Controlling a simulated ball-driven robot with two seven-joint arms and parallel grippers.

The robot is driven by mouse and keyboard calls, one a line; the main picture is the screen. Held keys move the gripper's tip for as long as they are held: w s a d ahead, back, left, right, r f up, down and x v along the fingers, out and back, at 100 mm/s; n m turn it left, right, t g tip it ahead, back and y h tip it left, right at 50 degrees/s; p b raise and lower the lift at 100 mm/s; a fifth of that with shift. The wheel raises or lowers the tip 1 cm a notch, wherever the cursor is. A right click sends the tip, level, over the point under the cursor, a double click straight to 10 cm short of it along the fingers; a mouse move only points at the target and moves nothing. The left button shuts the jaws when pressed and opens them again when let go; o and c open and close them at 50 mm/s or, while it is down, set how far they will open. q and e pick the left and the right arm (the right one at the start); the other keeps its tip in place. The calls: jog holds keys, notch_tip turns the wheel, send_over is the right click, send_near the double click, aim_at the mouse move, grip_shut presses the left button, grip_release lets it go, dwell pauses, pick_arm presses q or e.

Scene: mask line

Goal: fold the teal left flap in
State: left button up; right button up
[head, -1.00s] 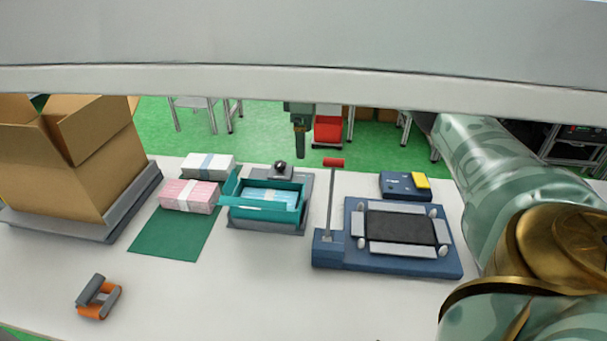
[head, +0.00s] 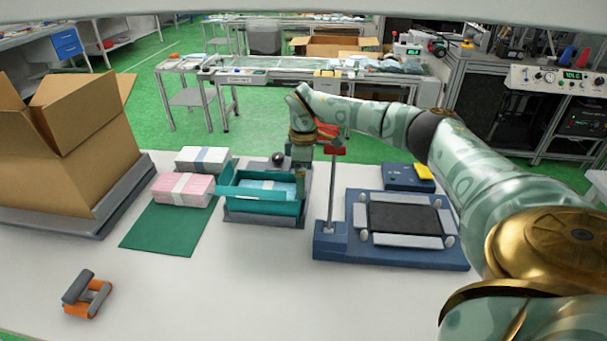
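The teal box (head: 262,211) sits on a grey stand in the middle of the table, its top open. A blue packet of masks (head: 268,186) lies inside. The teal left flap (head: 226,174) stands up at the box's left side, and a lighter teal strip (head: 238,193) runs along the front left rim. My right gripper (head: 300,182) points down at the box's right end, across from the left flap. I cannot tell whether its fingers touch the box or are apart. My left gripper is out of view.
A blue press (head: 395,255) with an upright red-topped post (head: 334,152) stands just right of the box. Pink (head: 182,189) and white (head: 202,159) mask bundles lie left, by a green mat (head: 165,235). A cardboard carton (head: 75,140) fills the far left.

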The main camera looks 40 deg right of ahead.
jog(key=c, duration=0.9)
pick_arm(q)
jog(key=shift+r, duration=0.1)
pick_arm(e)
jog(key=shift+a, duration=0.1)
